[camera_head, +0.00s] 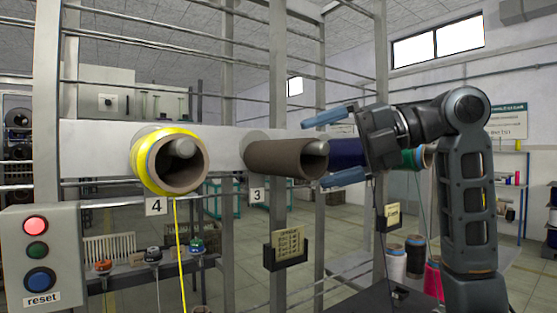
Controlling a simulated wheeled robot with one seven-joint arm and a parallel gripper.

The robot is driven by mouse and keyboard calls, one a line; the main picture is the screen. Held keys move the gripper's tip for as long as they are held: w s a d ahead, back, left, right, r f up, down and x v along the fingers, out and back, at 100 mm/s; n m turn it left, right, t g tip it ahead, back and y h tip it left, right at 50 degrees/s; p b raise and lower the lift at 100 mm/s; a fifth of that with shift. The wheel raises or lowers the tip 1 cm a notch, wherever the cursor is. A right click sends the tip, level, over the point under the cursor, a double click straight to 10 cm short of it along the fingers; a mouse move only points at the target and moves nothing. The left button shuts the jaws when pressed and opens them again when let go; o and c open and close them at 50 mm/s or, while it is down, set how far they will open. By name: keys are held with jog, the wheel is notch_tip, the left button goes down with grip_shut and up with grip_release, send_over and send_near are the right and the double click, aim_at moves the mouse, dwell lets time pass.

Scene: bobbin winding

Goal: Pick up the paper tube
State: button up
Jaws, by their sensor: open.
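A bare brown paper tube (280,160) sits on a spindle at the station labelled 3, its open end facing right toward me. The grey spindle tip shows inside that end. My gripper (313,153) is at the tube's right end, its two blue fingers spread apart, one higher and one lower than the tube's end in the picture. I see nothing held between them. I cannot tell whether a finger touches the tube. Another brown tube, wound with yellow thread (147,163), sits on the spindle at station 4.
A grey box with a red light and a reset button (40,280) stands at the lower left. A yellow thread (178,250) runs down from station 4. A dark blue bobbin (347,152) and a green bobbin (411,158) are partly behind my gripper. Metal posts (277,80) frame the rack.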

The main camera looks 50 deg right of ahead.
aim_at(275, 164)
jog(key=p+x, duration=0.1)
jog(key=x, duration=0.4)
jog(key=shift+d, duration=0.1)
jog(key=shift+c, duration=0.2)
jog(key=c, duration=1)
jog(key=shift+r, duration=0.25)
